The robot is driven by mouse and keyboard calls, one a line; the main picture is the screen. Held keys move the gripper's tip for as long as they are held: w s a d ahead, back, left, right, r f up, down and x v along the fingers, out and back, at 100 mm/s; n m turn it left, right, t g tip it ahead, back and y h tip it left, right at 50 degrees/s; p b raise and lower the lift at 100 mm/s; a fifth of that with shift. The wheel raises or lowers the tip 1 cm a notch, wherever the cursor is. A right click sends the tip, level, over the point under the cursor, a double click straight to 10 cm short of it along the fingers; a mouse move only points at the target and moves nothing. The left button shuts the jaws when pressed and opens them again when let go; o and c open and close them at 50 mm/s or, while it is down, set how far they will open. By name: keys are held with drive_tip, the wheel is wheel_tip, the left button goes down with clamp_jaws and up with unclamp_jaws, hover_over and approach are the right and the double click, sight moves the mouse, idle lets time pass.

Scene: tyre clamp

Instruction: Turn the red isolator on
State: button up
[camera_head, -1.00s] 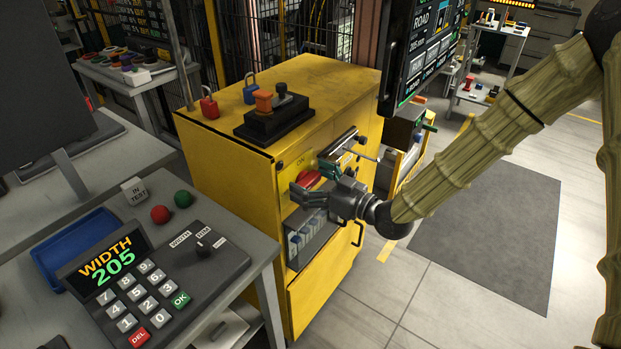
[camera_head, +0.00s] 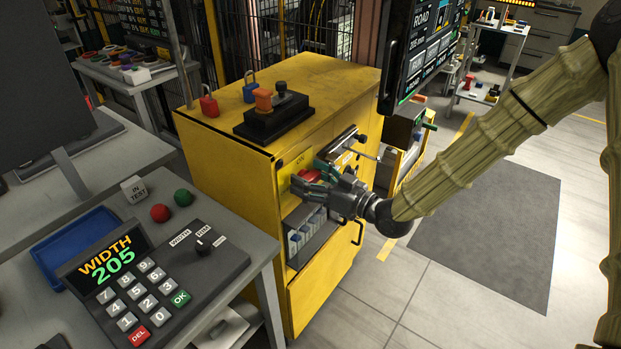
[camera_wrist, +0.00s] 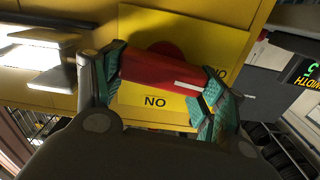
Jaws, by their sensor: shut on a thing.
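The red isolator handle (camera_head: 310,175) is on a yellow plate (camera_wrist: 150,112) on the front of the yellow cabinet (camera_head: 225,165). In the wrist view the red handle (camera_wrist: 160,76) lies between my fingers, slightly tilted, with a white mark near one end. My gripper (camera_wrist: 163,86) is shut on it, teal pads touching both ends. In the head view my gripper (camera_head: 316,178) reaches the handle from the right and covers part of it. An ON label (camera_head: 299,162) shows above the handle.
A row of breakers (camera_head: 308,230) sits just below my gripper. A black control box (camera_head: 275,122) and red and blue padlocks (camera_head: 209,103) are on the cabinet top. The keypad desk (camera_head: 255,262) stands at left.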

drive_tip(key=m, duration=0.4)
drive_tip(key=shift+w+d+f, duration=0.1)
drive_tip(key=shift+w+d, duration=0.05)
drive_tip(key=m, duration=0.4)
drive_tip(key=shift+w+d+f+m+b, duration=0.1)
drive_tip(key=shift+f+m+b, duration=0.05)
drive_tip(key=shift+m+b, duration=0.2)
drive_tip(key=m, duration=0.4)
drive_tip(key=shift+w+f+m+b, duration=0.1)
drive_tip(key=shift+f+m+b, duration=0.15)
drive_tip(key=shift+b, duration=0.1)
drive_tip(key=shift+f+m+b, duration=0.15)
drive_tip(key=shift+m+b, duration=0.25)
drive_tip(key=shift+m, duration=1.2)
drive_tip(key=o, duration=1)
drive_tip(key=shift+d, duration=0.15)
drive_tip(key=shift+v, duration=5.95)
